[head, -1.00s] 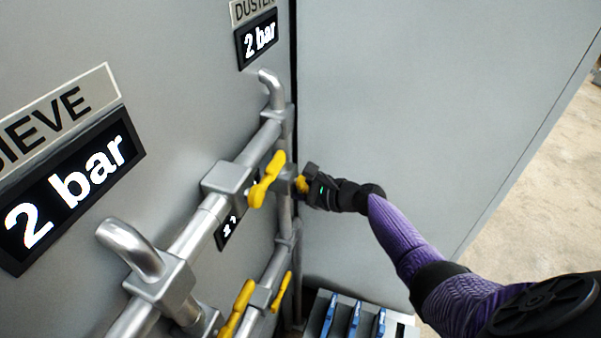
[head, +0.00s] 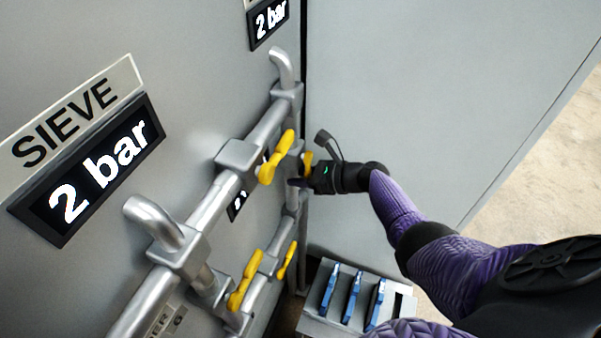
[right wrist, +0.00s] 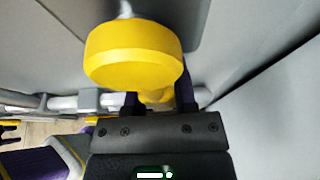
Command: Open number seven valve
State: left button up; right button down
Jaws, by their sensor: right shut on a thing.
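Several yellow valve handles sit on grey pipes along the wall. My right gripper (head: 309,166) is at the yellow handle (head: 307,160) farthest along the upper pipe, near the corner. In the right wrist view the broad end of a yellow handle (right wrist: 133,55) fills the upper middle. Yellow also shows between my purple fingers there, and the gripper (right wrist: 160,98) is shut on the handle. The seven marking is not readable. A nearer yellow handle (head: 276,158) stands beside it, free of the gripper. My left gripper is out of view.
Two lower yellow handles (head: 245,280) (head: 287,261) sit on the lower pipe. A SIEVE display (head: 88,170) reads 2 bar; another display (head: 269,20) above also reads 2 bar. A grey box with blue parts (head: 350,298) stands below my right arm. A grey panel (head: 430,90) bounds the right.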

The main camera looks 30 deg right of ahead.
jog(key=shift+s+f, duration=0.1)
jog(key=shift+f, duration=0.05)
jog(key=shift+c, duration=2.1)
grip_release()
jog(key=p+v, duration=0.3)
jog(key=v, duration=0.7)
